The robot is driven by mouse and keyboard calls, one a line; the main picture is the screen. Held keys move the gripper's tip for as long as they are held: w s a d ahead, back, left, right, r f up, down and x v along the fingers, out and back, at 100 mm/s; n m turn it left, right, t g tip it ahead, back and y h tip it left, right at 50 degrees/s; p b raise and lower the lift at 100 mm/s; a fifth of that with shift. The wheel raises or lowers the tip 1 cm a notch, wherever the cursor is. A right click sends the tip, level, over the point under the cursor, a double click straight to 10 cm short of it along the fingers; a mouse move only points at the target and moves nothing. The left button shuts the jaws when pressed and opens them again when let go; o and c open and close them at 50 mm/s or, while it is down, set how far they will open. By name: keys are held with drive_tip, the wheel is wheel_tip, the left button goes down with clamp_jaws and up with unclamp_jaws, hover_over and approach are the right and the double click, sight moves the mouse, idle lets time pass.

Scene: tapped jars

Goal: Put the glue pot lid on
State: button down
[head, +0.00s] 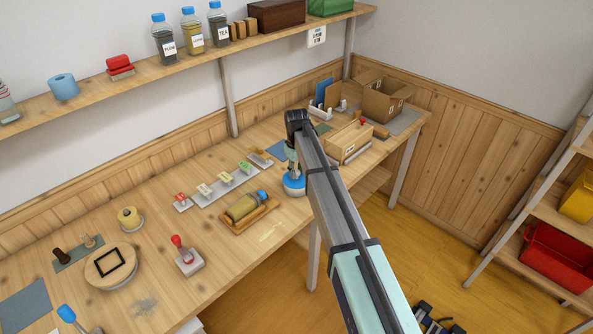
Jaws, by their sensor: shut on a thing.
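My gripper (293,174) points down at the table, to the left of my arm's forward links, and is shut on a blue lid (293,184). The lid is round and sits low, close to the tabletop. A pale rim that looks like the glue pot (295,194) shows just under the lid. The fingertips are small and partly hidden at this distance. I cannot tell whether the lid is seated on the pot or held slightly above it.
A wooden tray (233,229) with a yellowish blue-capped jar (243,207) lies left of the lid. A wooden box (348,142) stands to the right. A red-handled stamp (187,256) stands nearer. Some tabletop between them is clear.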

idle(0.3)
drive_tip(key=c, duration=0.8)
unclamp_jaws()
wheel_tip(320, 180, up, 12)
